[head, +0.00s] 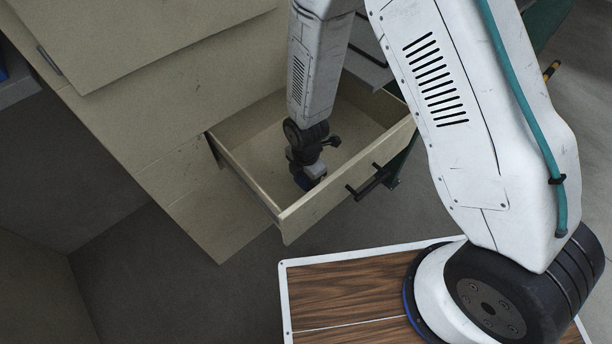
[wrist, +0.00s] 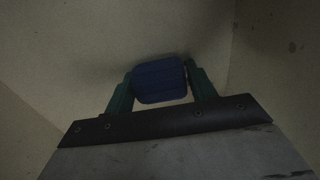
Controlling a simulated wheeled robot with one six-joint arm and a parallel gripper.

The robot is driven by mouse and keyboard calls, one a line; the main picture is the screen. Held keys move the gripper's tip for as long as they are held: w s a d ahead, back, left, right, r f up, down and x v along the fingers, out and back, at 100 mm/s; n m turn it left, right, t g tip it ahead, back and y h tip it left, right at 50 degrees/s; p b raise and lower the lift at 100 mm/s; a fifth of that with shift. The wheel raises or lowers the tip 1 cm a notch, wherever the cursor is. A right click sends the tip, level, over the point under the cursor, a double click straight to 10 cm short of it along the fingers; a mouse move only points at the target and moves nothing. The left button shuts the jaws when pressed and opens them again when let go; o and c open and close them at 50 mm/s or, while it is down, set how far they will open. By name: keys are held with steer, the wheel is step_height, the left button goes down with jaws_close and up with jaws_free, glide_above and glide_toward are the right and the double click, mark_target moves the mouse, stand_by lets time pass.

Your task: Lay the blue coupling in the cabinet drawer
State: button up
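The cabinet drawer (head: 243,180) is pulled open, and my arm reaches down into it in the head view. My gripper (wrist: 160,82) points into the drawer, with the drawer's pale floor and walls around it in the wrist view. The blue coupling (wrist: 160,84) sits between the two green fingers, which appear to touch it on both sides. I cannot tell whether the coupling touches the drawer floor.
The drawer's front carries a dark handle (head: 368,183). The beige cabinet (head: 170,90) rises at the left and behind. No other object shows inside the drawer, though my arm hides part of it. Grey floor (head: 190,285) lies below.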

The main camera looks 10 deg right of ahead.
steer(key=shift+o, duration=0.8)
steer(key=shift+r, duration=0.1)
step_height(320, 180, up, 12)
steer(key=r, duration=0.1)
steer(key=s+d+r+m, duration=0.2)
steer(key=d+r+m, duration=0.3)
steer(key=r, duration=0.4)
steer(key=s+d+r+m, duration=0.1)
steer(key=d+r+m, duration=0.5)
steer(key=r, duration=0.3)
steer(key=s+d+r+m, duration=0.4)
steer(key=s+r+m, duration=0.1)
steer(key=s+m, duration=0.2)
steer(key=s+d+r+m+t, duration=0.1)
steer(key=s+d+r+m, duration=0.4)
steer(key=s, duration=0.4)
steer(key=shift+d+r+m, duration=0.25)
steer(key=shift+r+m, duration=0.5)
steer(key=shift+m, duration=0.15)
